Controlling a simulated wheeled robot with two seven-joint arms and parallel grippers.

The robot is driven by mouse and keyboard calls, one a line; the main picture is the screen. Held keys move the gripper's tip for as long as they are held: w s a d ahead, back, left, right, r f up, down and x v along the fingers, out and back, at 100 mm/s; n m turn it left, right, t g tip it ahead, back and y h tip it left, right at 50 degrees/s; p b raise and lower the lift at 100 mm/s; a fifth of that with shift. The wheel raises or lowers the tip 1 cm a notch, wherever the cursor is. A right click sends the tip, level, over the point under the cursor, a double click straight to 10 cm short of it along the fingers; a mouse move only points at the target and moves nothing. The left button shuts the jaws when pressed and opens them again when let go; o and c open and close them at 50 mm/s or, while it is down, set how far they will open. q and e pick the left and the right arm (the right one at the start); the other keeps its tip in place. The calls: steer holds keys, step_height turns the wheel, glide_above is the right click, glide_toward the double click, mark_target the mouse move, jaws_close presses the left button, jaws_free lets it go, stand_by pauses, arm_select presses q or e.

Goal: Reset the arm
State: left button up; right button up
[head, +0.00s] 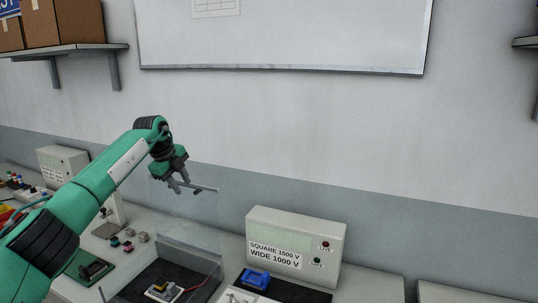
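My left arm comes in from the left, green with dark joints. Its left gripper (181,187) is raised above the bench, close to the top edge of a clear upright panel (196,208). A thin dark bar (206,190) runs along that edge, right by the fingertips. The fingers are small and dark, and I cannot tell whether they are apart from the bar or closed on it. My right arm and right gripper are out of view.
A grey box (296,243) labelled "SQUARE 1500 V, WIDE 1000 V" stands right, behind a blue part (255,278). A green board (90,266) lies left. Shelf (70,49) is upper left.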

arm_select(q)
steer(key=s+d+f+m+t+h, duration=0.15)
steer(key=d+f+h, duration=0.3)
steer(key=d, duration=0.55)
steer(key=d+f+m+h, duration=0.2)
steer(key=d+f+h, duration=0.3)
steer(key=d, duration=0.6)
steer(key=s+d+f+n+t+h, duration=0.1)
steer(key=s+d+n+t+h, duration=0.25)
steer(key=s+d+t, duration=0.2)
steer(key=s+a+f+n+t+y, duration=0.4)
steer(key=s+a+f+n+y, duration=1.3)
steer(key=s+n, duration=0.35)
steer(key=s+a+f+g+h, duration=0.15)
steer(key=s+g, duration=0.25)
steer(key=s, duration=0.6)
steer(key=s+a+f+n+g, duration=0.1)
steer(key=s+a+f+g, duration=0.15)
steer(key=s, duration=0.75)
steer(key=s+a+f+g, duration=0.2)
steer(key=s+f+g, duration=0.15)
steer(key=s, duration=0.65)
step_height(320, 180, down, 31)
steer(key=g, duration=0.2)
steer(key=s+a+f+g+b, duration=0.1)
steer(key=s+a+f, duration=0.1)
steer(key=s+f, duration=1.7)
steer(key=shift+s+a+f, duration=0.3)
steer(key=shift+a+f, duration=0.1)
steer(key=shift+f, duration=0.3)
